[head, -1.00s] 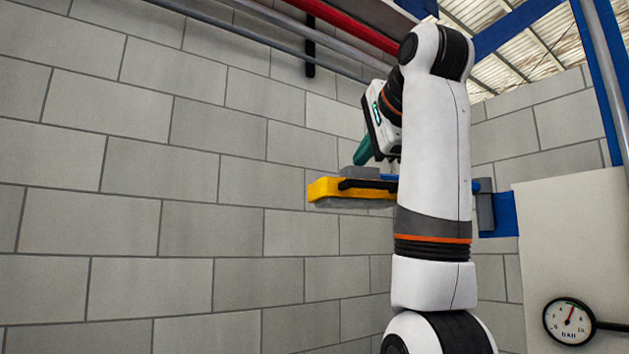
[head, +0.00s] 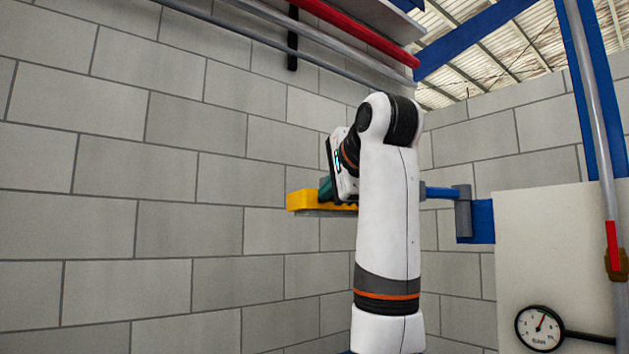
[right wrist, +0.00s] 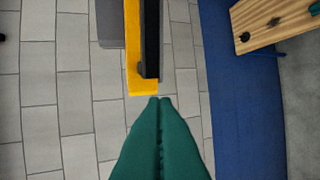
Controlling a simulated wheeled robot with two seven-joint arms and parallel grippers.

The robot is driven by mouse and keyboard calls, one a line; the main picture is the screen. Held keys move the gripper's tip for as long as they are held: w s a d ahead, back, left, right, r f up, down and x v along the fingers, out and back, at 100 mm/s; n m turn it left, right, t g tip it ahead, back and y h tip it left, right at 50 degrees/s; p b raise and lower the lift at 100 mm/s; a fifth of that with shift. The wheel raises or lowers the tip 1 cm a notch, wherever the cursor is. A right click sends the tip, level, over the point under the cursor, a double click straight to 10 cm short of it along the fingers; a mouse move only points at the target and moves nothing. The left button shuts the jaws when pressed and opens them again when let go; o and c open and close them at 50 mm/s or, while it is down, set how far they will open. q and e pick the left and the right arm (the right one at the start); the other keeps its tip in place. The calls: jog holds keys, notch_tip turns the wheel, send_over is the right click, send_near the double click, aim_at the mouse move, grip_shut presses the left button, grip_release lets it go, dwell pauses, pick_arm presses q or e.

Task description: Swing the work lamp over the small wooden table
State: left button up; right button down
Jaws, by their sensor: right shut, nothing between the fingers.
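The work lamp (head: 301,200) is a yellow head on a blue swing arm (head: 441,192), hinged at a grey bracket (head: 463,212) on the right. In the right wrist view its yellow edge (right wrist: 132,70) and a black bar (right wrist: 151,40) show just ahead of the fingertips. My right gripper (head: 325,188) is shut and empty, its teal fingers beside the lamp's yellow head. In the right wrist view the shut fingertips (right wrist: 160,99) lie close to the lamp's end; contact cannot be told. The small wooden table (right wrist: 272,24) shows at upper right there. My left gripper is not in view.
A grey block wall (head: 150,200) stands behind the lamp. Pipes, one red (head: 365,35), run overhead. A pale panel with a gauge (head: 540,328) and a vertical pipe (head: 592,110) are at right. A blue strip (right wrist: 240,100) lies between the tiles and the table.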

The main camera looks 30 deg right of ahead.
aim_at(308, 203)
jog(key=p+x, duration=0.2)
jog(key=x, duration=0.1)
jog(key=r+p+x, duration=0.1)
jog(key=x, duration=0.2)
jog(key=shift+w+d+r+p, duration=0.1)
jog(key=shift+w+p, duration=0.25)
jog(key=shift+w, duration=0.2)
jog(key=shift+w, duration=0.15)
